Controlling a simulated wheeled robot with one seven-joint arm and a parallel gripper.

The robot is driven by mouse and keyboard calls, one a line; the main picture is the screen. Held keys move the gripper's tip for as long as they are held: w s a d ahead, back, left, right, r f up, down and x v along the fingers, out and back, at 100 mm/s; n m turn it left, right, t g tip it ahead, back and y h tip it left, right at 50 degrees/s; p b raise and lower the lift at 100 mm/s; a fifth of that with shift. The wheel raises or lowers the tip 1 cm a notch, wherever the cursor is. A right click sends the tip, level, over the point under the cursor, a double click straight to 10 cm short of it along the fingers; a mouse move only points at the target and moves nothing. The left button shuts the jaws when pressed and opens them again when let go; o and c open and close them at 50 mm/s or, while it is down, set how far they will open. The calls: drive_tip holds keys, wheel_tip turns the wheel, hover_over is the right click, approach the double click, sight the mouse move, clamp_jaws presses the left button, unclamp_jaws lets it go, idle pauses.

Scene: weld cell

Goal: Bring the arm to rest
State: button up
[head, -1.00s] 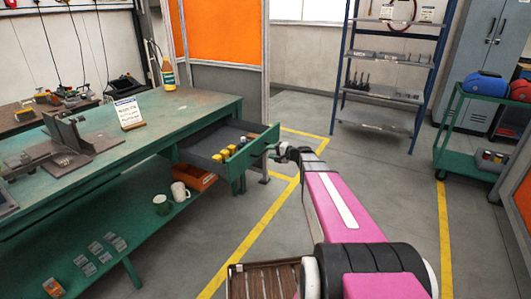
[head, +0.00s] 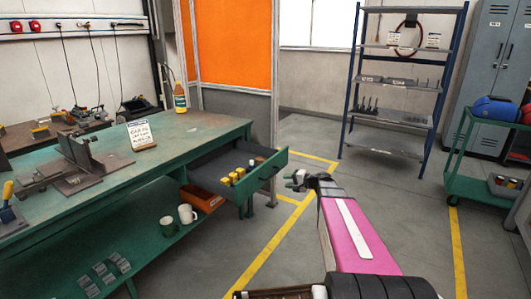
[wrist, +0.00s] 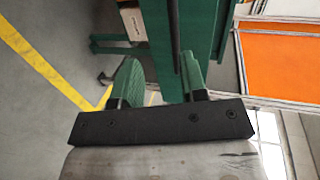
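My arm, in pink and black, stretches forward in the head view. My gripper (head: 297,181) is at its far end, just right of the open drawer's green front (head: 262,171) and apart from it in that view. In the wrist view, the two fingers of my gripper (wrist: 160,80) stand apart with nothing held between them. Green bench surfaces and a dark bar (wrist: 173,40) show beyond the fingers.
The green workbench (head: 195,130) stands at left with a fixture, sign and bottle (head: 180,97). Yellow blocks (head: 235,177) lie in the drawer; mugs (head: 187,214) stand below. A shelf rack (head: 385,115) and green cart (head: 470,187) stand at right. Floor between is clear.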

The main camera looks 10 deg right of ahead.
drive_tip(key=s+a+f+n+g+h, duration=0.1)
drive_tip(key=s+f+n+g+h, duration=0.1)
drive_tip(key=s, duration=0.6)
drive_tip(key=s+a+f+n+g+h, duration=0.1)
drive_tip(key=s+f+n+g+h, duration=0.1)
drive_tip(key=s+h, duration=0.4)
drive_tip(key=s+f+n+g+h, duration=0.3)
drive_tip(key=s+f+g+h, duration=0.1)
drive_tip(key=s, duration=0.7)
drive_tip(key=shift+s+a+f+g, duration=0.3)
drive_tip(key=shift+a+f, duration=0.05)
drive_tip(key=shift+a, duration=0.05)
